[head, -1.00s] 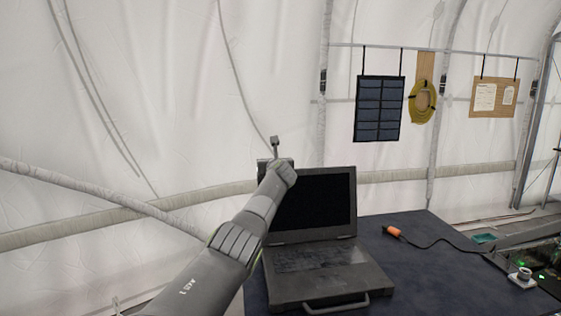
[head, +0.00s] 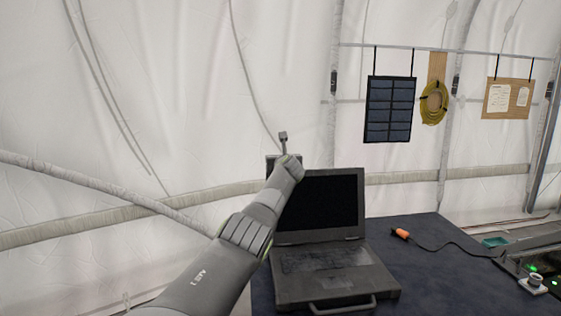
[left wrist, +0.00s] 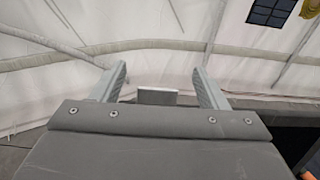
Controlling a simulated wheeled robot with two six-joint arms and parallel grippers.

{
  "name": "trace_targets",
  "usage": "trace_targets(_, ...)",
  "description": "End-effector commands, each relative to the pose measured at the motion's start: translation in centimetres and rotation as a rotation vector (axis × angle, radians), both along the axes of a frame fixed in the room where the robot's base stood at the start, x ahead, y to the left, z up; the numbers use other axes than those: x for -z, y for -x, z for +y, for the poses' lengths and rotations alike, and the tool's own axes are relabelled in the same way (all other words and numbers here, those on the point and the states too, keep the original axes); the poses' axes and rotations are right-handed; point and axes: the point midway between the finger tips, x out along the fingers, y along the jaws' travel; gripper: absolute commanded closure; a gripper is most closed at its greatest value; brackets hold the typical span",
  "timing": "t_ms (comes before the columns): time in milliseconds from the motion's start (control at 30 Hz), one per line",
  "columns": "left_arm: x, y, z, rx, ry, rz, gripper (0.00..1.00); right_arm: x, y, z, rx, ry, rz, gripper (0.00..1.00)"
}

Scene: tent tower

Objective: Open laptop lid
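The laptop (head: 335,262) stands on the dark table with its lid (head: 325,204) raised, close to upright or leaning slightly back. Its black screen faces me, and the keyboard and front handle show. My left arm reaches from the lower left across the lid's left edge and hides part of it. My left gripper (head: 283,150) is at the lid's upper left, partly hidden behind my wrist. In the left wrist view its two fingers (left wrist: 163,88) are spread wide with nothing held between them. Whether it touches the lid cannot be told. My right gripper is not in view.
The dark blue table (head: 440,262) has free room right of the laptop. An orange-handled tool (head: 401,233) with a black cable lies there. A small white device (head: 533,284) sits at the right edge. A solar panel (head: 390,110) and yellow coil (head: 433,103) hang behind.

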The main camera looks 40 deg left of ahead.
Motion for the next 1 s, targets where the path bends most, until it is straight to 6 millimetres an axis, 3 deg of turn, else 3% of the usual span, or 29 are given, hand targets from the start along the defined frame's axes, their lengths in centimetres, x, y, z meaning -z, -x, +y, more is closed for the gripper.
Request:
trace_targets(467,0.3,0.6,-0.5,-0.008,0.001,-0.001,0.33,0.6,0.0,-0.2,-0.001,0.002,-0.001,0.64)
trace_targets(1000,-0.1,3.2,-3.6,-0.002,0.001,0.002,0.33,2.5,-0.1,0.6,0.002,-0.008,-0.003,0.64)
